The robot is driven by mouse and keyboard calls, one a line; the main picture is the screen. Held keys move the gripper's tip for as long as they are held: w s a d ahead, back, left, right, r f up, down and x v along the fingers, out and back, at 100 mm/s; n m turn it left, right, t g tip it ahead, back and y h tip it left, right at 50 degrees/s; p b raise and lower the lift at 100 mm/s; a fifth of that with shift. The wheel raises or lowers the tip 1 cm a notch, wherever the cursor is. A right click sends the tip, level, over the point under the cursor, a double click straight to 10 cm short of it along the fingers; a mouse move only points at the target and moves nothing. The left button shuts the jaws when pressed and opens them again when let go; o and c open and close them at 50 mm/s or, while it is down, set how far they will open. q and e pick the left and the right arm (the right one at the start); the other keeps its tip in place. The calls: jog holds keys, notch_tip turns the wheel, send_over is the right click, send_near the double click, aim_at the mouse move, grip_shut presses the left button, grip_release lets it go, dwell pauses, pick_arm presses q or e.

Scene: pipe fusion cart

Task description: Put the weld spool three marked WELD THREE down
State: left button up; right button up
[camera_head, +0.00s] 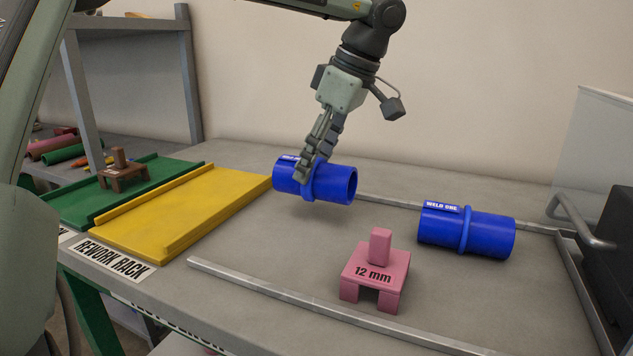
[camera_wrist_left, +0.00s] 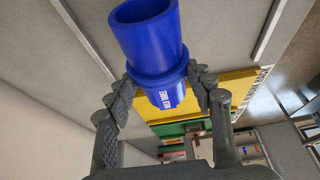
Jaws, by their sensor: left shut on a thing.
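The weld spool three (camera_head: 338,184) is a blue pipe with a raised ring round its middle. My left gripper (camera_head: 308,174) is shut on it at the ring, and the spool lies level near the right end of the yellow rack. It seems to be a little above the table, though its underside is hidden. In the left wrist view the spool (camera_wrist_left: 148,40) sits between the fingers, its white label reading WELD THREE. A second blue spool, marked WELD ONE (camera_head: 490,235), lies on the table to the right. My right gripper is not in view.
The yellow rework rack (camera_head: 195,215) and the green rack (camera_head: 75,205) are at the left. A pink 12 mm block (camera_head: 375,268) stands between metal rails (camera_head: 290,297). A black unit with a handle (camera_head: 610,270) is at the right.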

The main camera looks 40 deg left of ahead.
aim_at(315, 183)
pick_arm(q)
notch_tip(315, 183, down, 4)
jog(key=shift+r, duration=0.1)
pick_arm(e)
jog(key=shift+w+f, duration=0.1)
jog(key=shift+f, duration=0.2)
pick_arm(q)
jog(key=shift+f, duration=0.3)
jog(key=o, duration=1.3)
jog(key=shift+c, duration=0.2)
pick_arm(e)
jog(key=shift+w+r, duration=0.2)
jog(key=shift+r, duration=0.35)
pick_arm(q)
jog(key=shift+r, duration=0.1)
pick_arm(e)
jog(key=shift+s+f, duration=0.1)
